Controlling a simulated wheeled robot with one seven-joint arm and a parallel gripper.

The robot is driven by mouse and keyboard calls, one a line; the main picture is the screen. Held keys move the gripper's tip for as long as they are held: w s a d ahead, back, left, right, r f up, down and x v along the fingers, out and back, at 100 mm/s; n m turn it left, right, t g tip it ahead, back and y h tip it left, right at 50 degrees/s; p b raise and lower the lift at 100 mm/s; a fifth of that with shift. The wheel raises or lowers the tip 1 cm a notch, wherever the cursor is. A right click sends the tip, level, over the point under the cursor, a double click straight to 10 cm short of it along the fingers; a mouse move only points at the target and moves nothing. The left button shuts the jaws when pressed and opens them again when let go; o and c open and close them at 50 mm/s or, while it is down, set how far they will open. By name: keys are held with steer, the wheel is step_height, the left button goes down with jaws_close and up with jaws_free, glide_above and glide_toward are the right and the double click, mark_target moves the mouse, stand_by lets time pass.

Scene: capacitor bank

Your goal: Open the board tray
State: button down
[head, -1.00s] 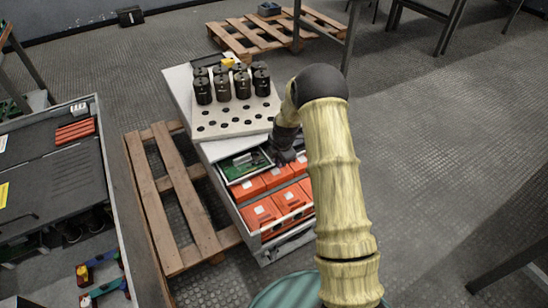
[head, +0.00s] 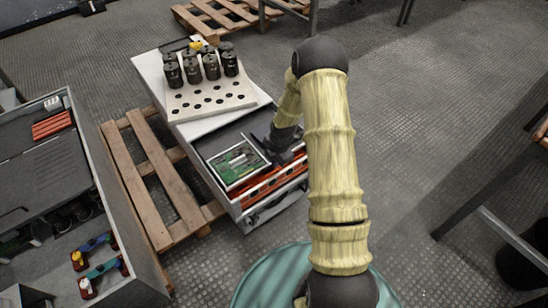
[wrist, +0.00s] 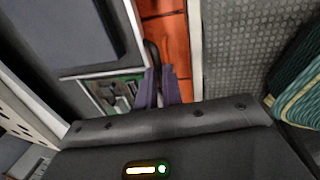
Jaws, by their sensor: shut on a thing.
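The board tray (head: 215,174) is a shallow pale-rimmed tray with green circuit boards (head: 238,163) in it. It sits over the orange boxes (head: 277,181) in the pulled-out drawer of the cabinet. My gripper (head: 279,153) is at the tray's right side, partly hidden by its own wrist. In the wrist view the purple fingers (wrist: 164,76) are shut on a dark curved handle (wrist: 153,54) beside the tray (wrist: 82,90). The fingertips' exact contact is hard to make out.
Black capacitors (head: 210,67) stand on a pale holed rack (head: 211,98) atop the cabinet. A wooden pallet (head: 157,180) lies left of it, and a grey workbench (head: 45,185) stands further left. Open floor (head: 420,130) lies to the right.

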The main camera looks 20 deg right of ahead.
steer(key=c, duration=1.5)
jaws_free()
steer(key=shift+w, duration=0.1)
steer(key=shift+c, duration=0.2)
steer(key=shift+r, duration=0.15)
steer(key=s+r+p, duration=0.1)
steer(key=r+p, duration=0.2)
steer(key=r, duration=0.5)
steer(key=s+d+r+p, duration=0.1)
steer(key=s+r+p, duration=0.1)
steer(key=r, duration=0.6)
steer(key=shift+r+p, duration=0.35)
steer(key=shift+p, duration=0.05)
steer(key=shift+d, duration=0.1)
